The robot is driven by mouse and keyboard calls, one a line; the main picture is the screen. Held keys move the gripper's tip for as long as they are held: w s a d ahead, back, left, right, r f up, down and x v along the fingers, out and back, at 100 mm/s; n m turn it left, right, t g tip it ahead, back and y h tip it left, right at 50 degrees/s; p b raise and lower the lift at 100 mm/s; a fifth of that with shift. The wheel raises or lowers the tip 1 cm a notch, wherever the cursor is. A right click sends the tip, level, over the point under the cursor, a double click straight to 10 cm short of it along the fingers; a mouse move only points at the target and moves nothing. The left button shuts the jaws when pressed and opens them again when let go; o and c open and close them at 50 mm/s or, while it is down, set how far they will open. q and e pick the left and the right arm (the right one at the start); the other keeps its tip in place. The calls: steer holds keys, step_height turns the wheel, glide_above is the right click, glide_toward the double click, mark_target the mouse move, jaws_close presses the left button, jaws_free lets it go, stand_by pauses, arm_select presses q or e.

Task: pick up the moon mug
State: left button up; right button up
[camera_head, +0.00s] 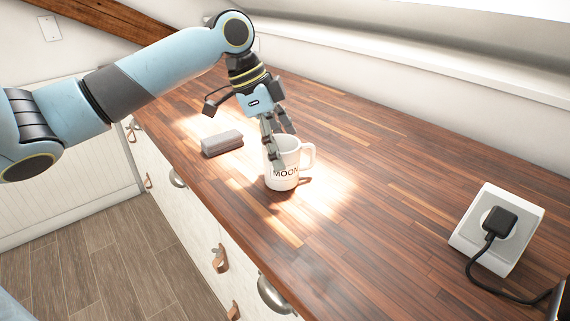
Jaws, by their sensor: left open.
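My left gripper (277,150) comes down from above and behind the mug. Its fingers are open at the mug's rim, one in front of the mug's left side and another near the top. I cannot tell whether the fingers touch the mug or whether one is inside it. My right gripper is not in view.
A grey block (222,144) lies on the worktop left of the mug. A white socket box (497,228) with a black plug and cable stands at the right. Drawers with handles are below the front edge. The worktop right of the mug is clear.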

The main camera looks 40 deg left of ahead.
mark_target(292, 160)
arm_select(q)
steer(key=x, duration=0.4)
steer(key=shift+w+d, duration=0.2)
steer(key=shift+w, duration=0.05)
steer(key=c, duration=1.5)
steer(key=shift+r, duration=0.55)
step_height(292, 160, up, 3)
steer(key=shift+a+f, duration=0.1)
steer(key=s+d+r, duration=0.1)
steer(key=d+r, duration=0.1)
steer(key=d, duration=0.1)
steer(key=s+d+r, duration=0.1)
steer(key=d+r, duration=0.1)
steer(key=d, duration=0.2)
steer(key=s+d+r, duration=0.2)
steer(key=d+r, duration=0.1)
steer(key=d, duration=0.1)
steer(key=shift+d+r, duration=0.1)
